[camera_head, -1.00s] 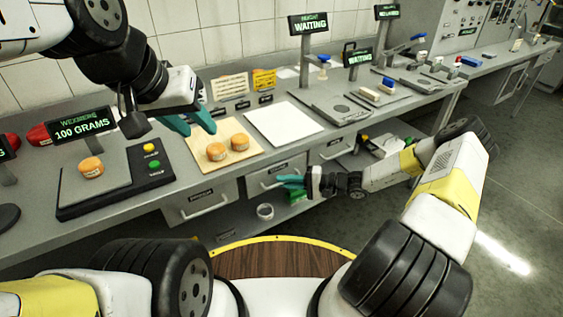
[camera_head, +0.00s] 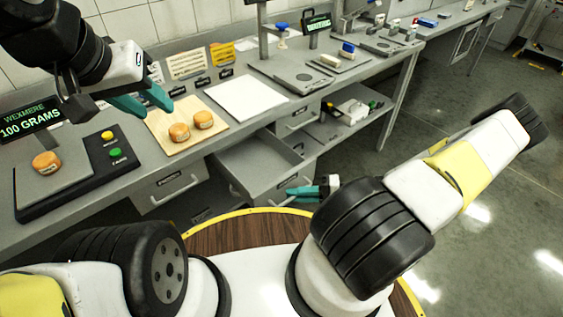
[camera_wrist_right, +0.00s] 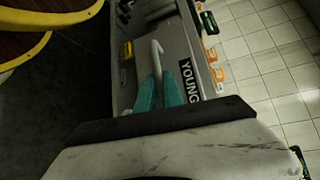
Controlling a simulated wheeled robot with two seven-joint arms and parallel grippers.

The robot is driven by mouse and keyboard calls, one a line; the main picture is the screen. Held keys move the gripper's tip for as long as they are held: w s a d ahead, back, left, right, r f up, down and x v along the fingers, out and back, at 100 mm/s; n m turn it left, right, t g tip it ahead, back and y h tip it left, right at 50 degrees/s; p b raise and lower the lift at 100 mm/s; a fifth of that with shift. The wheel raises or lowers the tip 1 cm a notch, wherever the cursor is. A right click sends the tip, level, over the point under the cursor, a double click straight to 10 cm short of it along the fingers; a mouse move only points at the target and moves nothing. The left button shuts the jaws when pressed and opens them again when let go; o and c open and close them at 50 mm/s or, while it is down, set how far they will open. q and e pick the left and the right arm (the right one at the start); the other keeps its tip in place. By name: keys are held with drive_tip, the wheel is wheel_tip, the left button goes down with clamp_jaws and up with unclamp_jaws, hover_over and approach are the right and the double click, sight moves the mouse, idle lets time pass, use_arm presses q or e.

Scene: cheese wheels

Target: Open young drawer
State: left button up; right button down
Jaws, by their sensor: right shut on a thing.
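The young drawer (camera_head: 250,155) stands pulled out from under the bench in the head view, its empty grey inside showing. Its "YOUNG" label (camera_wrist_right: 190,78) and pale handle (camera_wrist_right: 157,58) show in the right wrist view. My right gripper (camera_head: 291,191) is at the drawer front; in the wrist view its teal fingers (camera_wrist_right: 160,85) are shut on the handle. My left gripper (camera_head: 160,111) is open and empty above the bench, close to the board with two cheese wheels.
Two cheese wheels (camera_head: 179,132) sit on a wooden board (camera_head: 160,137); another (camera_head: 47,163) is on the scale (camera_head: 60,190). A white sheet (camera_head: 235,97) lies beside the board. A shut drawer (camera_head: 170,188) is left of the open one.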

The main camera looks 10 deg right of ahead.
drive_tip(key=shift+s+d, duration=0.1)
drive_tip(key=c, duration=1.8)
unclamp_jaws()
drive_tip(key=shift+o, duration=0.2)
drive_tip(key=v, duration=0.7)
drive_tip(key=shift+d, duration=0.4)
drive_tip(key=shift+s+r, duration=0.1)
drive_tip(key=shift+r, duration=0.05)
